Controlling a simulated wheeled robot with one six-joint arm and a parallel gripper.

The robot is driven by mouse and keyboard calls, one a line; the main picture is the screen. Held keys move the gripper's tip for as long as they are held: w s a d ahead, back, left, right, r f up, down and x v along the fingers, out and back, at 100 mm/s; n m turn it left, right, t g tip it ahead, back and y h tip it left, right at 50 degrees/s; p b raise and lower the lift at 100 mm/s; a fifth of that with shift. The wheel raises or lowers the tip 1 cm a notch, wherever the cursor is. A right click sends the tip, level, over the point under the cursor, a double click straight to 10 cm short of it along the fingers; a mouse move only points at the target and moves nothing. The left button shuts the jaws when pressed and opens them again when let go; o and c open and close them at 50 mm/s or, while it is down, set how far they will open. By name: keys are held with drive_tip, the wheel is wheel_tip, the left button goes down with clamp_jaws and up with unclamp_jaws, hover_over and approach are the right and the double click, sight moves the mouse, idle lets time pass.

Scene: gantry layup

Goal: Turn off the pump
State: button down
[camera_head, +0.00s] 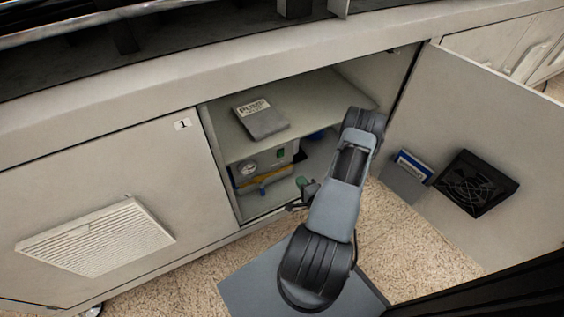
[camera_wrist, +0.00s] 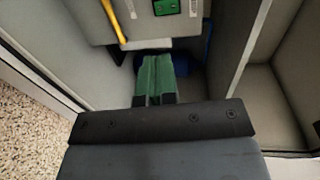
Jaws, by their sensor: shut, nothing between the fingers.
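The pump (camera_head: 268,159) is a pale box on the lower level of the open cabinet, below the shelf. Its front has a round gauge (camera_head: 248,169), a green switch (camera_head: 281,154) and a yellow handle or pipe (camera_head: 265,181). In the wrist view the green switch plate (camera_wrist: 166,7) is at the top edge and the yellow part (camera_wrist: 114,20) is to its left. My gripper (camera_head: 302,184) is at the cabinet opening, right of and below the switch. Its green fingers (camera_wrist: 157,62) are shut and empty, apart from the switch. The switch's position is too small to tell.
A shelf (camera_head: 320,95) with a grey manual (camera_head: 261,118) lies above the pump. The open door (camera_head: 475,130), with a black fan (camera_head: 472,184) and a blue-white box (camera_head: 413,166), stands at right. A closed panel (camera_head: 100,180) is at left.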

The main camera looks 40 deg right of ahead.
idle(0.3)
drive_tip(key=b, duration=0.4)
approach(282, 156)
drive_tip(key=w, duration=0.5)
drive_tip(key=w+d, duration=0.1)
drive_tip(key=w, duration=0.1)
drive_tip(key=shift+w+f, duration=0.25)
drive_tip(key=shift+f, duration=0.1)
